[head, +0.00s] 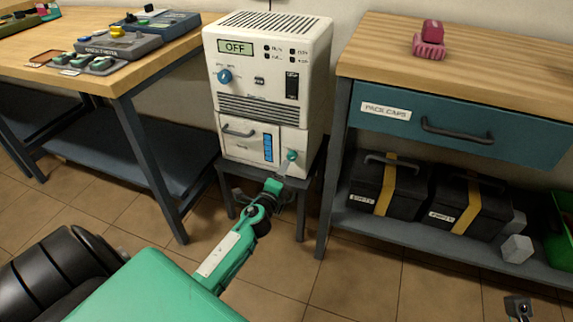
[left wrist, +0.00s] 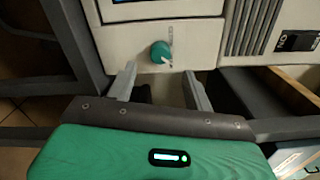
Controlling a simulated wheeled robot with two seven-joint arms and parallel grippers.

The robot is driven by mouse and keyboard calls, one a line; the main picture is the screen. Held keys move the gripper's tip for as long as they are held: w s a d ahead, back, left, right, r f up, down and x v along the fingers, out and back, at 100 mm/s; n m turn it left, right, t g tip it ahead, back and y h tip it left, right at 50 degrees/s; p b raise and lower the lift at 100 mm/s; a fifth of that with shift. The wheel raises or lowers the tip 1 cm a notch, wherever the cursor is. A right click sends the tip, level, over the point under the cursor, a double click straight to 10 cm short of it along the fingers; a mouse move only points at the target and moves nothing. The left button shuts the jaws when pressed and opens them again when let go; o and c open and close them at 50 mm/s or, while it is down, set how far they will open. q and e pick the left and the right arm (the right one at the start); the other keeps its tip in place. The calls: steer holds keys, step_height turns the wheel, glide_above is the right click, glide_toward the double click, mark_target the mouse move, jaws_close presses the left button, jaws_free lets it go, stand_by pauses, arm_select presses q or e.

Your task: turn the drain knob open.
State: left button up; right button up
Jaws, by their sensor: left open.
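The drain knob (head: 292,155) is a small teal knob on the lower right front of the white machine (head: 265,90). In the left wrist view the knob (left wrist: 161,51) has a pale pointer mark near its lower right edge, with faint lettering beside it. My left gripper (head: 283,183) is just below and in front of the knob. In the left wrist view its two grey fingers (left wrist: 163,88) are spread apart, with the knob beyond them, roughly between their lines and apart from them. My right gripper (head: 518,308) shows only partly at the bottom right edge.
The machine stands on a low dark stand (head: 312,190) between two workbenches. A teal drawer (head: 470,137) labelled PACK CAPS is on the right, with black cases (head: 390,185) on the shelf below. The left bench's leg (head: 150,170) is near my left arm. Tiled floor in front is clear.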

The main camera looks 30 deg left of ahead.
arm_select(q)
steer(key=v, duration=0.8)
stand_by(0.4)
